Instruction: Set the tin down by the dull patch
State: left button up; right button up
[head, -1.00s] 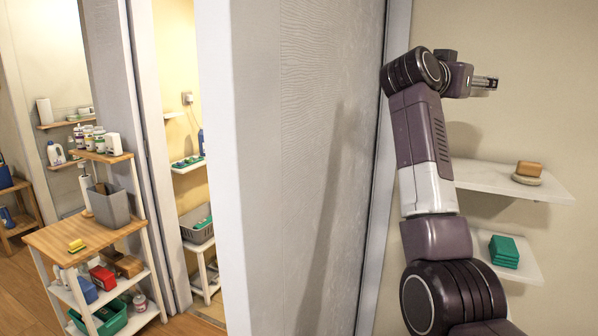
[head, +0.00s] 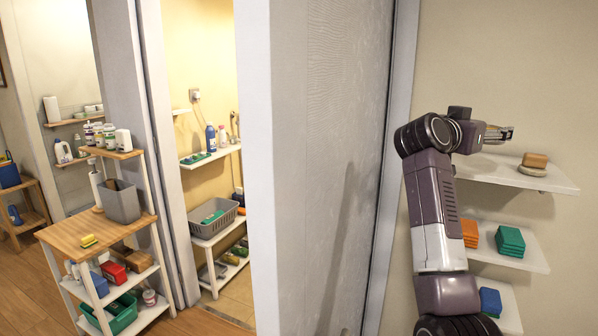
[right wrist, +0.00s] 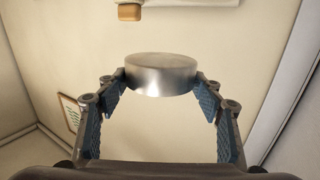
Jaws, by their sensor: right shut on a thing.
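My right gripper (head: 506,134) is raised at the right of the head view, in front of the beige wall and just above the top wall shelf in the picture. In the right wrist view a round, silvery metal tin (right wrist: 161,74) sits between the two blue-padded fingers, which are shut on it. In the head view the tin is too small to make out clearly. I cannot pick out a dull patch in either view. My left gripper is not in view.
The top wall shelf (head: 485,170) holds a brown block (head: 535,160) on a pale dish. Lower shelves hold green sponges (head: 510,240), orange ones (head: 469,233) and blue ones (head: 490,302). A grey panel (head: 335,190) stands left of my arm. A cluttered wooden cart (head: 70,236) stands far left.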

jog(key=s+d+f, duration=0.1)
jog(key=s+f, duration=0.1)
jog(key=f, duration=0.5)
jog(key=s+d+f, duration=0.1)
jog(key=s+f, duration=0.2)
jog(key=f, duration=0.4)
jog(key=s+a+f+n+t+y, duration=0.1)
jog(key=s+a+f+t, duration=0.1)
jog(key=s+a+f, duration=0.3)
jog(key=s+a+f+n+t+y, duration=0.1)
jog(key=s+f+n+y, duration=0.15)
jog(key=f, duration=0.35)
jog(key=s+a+f+n+t+y, duration=0.2)
jog(key=s+a+f+y, duration=0.3)
jog(key=s+a, duration=0.4)
jog(key=s+a+f+n+t+y, duration=0.2)
jog(key=s+a+f+n+y, duration=0.3)
jog(key=s, duration=1.1)
jog(key=a+f, duration=0.2)
jog(key=a, duration=0.2)
jog(key=shift+f+b, duration=0.35)
jog(key=shift+s+y, duration=0.1)
jog(key=shift+y, duration=0.15)
jog(key=shift+s+f, duration=0.1)
